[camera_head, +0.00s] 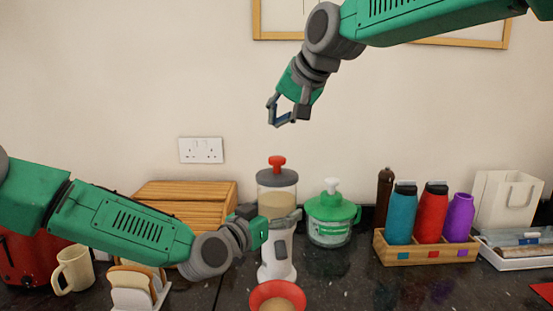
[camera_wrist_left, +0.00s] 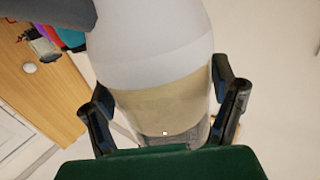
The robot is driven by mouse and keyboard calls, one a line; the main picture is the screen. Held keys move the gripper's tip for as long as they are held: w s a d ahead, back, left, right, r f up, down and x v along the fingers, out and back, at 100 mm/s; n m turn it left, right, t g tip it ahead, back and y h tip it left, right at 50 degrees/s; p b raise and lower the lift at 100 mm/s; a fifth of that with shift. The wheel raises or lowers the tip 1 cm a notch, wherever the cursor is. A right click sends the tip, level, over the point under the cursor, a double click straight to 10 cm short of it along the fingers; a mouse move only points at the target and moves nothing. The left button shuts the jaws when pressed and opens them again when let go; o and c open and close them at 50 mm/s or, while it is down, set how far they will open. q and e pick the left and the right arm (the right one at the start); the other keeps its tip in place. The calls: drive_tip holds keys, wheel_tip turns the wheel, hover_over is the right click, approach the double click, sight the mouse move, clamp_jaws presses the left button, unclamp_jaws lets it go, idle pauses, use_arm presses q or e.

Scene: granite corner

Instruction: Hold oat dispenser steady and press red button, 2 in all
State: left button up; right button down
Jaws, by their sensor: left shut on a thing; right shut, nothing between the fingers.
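The oat dispenser (camera_head: 276,202) stands upright on the counter, with a clear hopper of oats, a grey lid and a white base. Its red button (camera_head: 277,161) is on top. My left gripper (camera_head: 279,222) is shut on the dispenser's middle from the left. In the left wrist view the dispenser (camera_wrist_left: 160,95) fills the space between both fingers. My right gripper (camera_head: 275,122) is shut and empty, above the red button and apart from it. A red bowl (camera_head: 277,286) with oats in it sits in front of the base.
A green-lidded jar (camera_head: 329,230) stands close right of the dispenser. Further right is a wooden caddy (camera_head: 420,254) of bottles. A wooden bread box (camera_head: 185,195), a toast rack (camera_head: 130,298) and a mug (camera_head: 73,270) are at left. The air around the red button is clear.

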use_arm(q)
drive_tip(key=o, duration=1.7)
drive_tip(key=shift+s+a, duration=0.1)
